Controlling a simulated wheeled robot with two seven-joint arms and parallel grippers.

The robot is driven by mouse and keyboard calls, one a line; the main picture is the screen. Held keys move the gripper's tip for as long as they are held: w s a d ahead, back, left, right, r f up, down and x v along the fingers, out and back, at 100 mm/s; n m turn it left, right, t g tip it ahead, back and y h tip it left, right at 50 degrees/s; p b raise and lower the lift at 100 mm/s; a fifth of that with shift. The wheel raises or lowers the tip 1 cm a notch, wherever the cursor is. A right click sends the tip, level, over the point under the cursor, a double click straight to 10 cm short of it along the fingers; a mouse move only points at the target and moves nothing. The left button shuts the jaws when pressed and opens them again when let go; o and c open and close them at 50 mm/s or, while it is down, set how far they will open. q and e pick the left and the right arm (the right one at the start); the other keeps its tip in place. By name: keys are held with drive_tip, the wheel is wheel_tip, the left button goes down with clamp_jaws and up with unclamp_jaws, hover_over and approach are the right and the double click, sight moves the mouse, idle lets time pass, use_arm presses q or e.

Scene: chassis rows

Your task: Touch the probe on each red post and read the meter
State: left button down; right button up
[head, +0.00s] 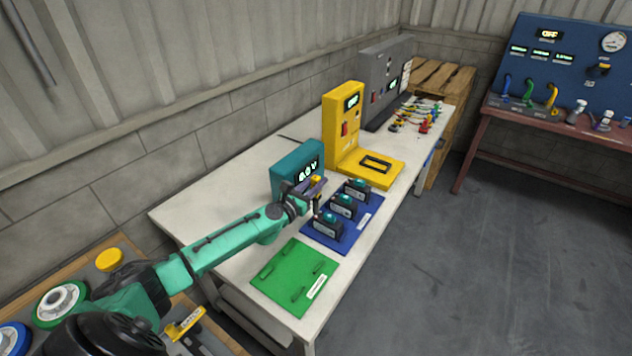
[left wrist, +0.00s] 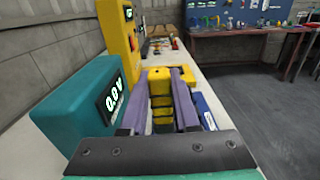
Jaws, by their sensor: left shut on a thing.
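My left gripper (head: 314,190) is shut on a yellow probe (left wrist: 160,78), held between its two purple fingers in the left wrist view. It hangs over the table beside the teal meter (head: 291,170), near the blue mat. The meter's lit screen seems to read 0.0 V in the left wrist view (left wrist: 113,97). Three dark battery-like blocks with teal tops, the nearest one (head: 327,227) included, stand in a row on the blue mat (head: 347,242). The red posts are too small or hidden to make out. The probe's tip is hidden, so contact cannot be told. My right gripper is not in view.
An empty green mat (head: 290,262) with small ridges lies at the near end of the white table (head: 190,212). A yellow machine (head: 345,125) and a grey cabinet (head: 378,85) stand farther back. Small coloured clips (head: 424,124) lie beyond. The floor at right is clear.

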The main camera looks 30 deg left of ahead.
use_arm(q)
drive_tip(key=shift+f+b, duration=0.65)
drive_tip(key=shift+f, duration=0.1)
drive_tip(key=shift+r, duration=0.2)
